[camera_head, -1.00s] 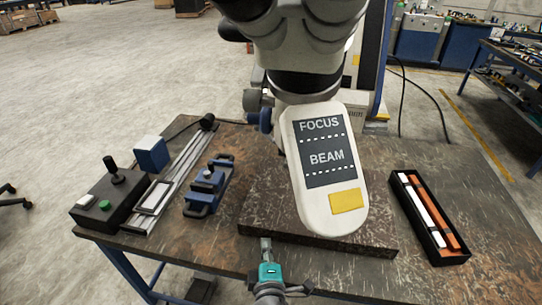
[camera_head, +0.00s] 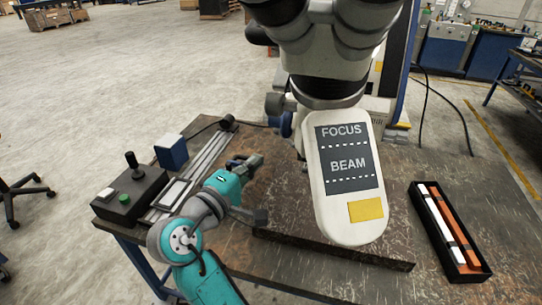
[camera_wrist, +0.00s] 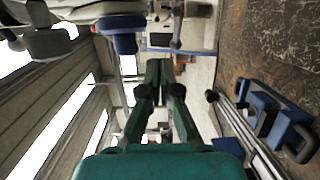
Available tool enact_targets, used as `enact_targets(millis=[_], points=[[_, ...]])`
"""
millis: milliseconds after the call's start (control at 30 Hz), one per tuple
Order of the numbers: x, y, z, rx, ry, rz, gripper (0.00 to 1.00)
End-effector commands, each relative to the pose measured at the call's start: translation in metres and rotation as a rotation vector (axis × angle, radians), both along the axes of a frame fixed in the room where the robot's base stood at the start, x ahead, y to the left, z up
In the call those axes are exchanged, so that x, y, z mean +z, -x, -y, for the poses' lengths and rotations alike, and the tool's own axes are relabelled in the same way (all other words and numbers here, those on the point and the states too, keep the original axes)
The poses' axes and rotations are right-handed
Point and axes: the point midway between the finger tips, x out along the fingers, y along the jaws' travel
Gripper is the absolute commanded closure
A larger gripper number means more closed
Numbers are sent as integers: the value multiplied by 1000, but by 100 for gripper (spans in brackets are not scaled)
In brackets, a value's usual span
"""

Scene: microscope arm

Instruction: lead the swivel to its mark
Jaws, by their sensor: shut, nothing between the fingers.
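The microscope (camera_head: 330,60) stands over the bench, with a white rounded arm (camera_head: 348,215) hanging from it toward me. The arm carries a dark panel (camera_head: 350,160) reading FOCUS and BEAM, and a yellow patch (camera_head: 365,210). I cannot tell which part is the swivel's mark. A blue knob (camera_head: 286,124) sits at the microscope's left side and seems to show in the wrist view (camera_wrist: 122,36). My gripper (camera_head: 254,161) is left of the microscope, apart from the white arm. Its dark fingers (camera_wrist: 160,66) are shut and empty in the wrist view.
A blue clamp-like fixture (camera_wrist: 275,115) lies beside a metal rail (camera_head: 205,160); my gripper mostly hides it in the head view. A black control box (camera_head: 130,195) stands at the left, a black tray (camera_head: 450,235) at the right. A dark plate (camera_head: 330,245) lies below the microscope.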

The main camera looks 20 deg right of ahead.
Motion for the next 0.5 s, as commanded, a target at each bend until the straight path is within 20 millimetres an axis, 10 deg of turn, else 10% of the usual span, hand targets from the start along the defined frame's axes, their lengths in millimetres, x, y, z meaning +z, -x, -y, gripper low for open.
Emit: enact_targets(millis=[500], points=[[0,-57,73,-2,-1,1,100]])
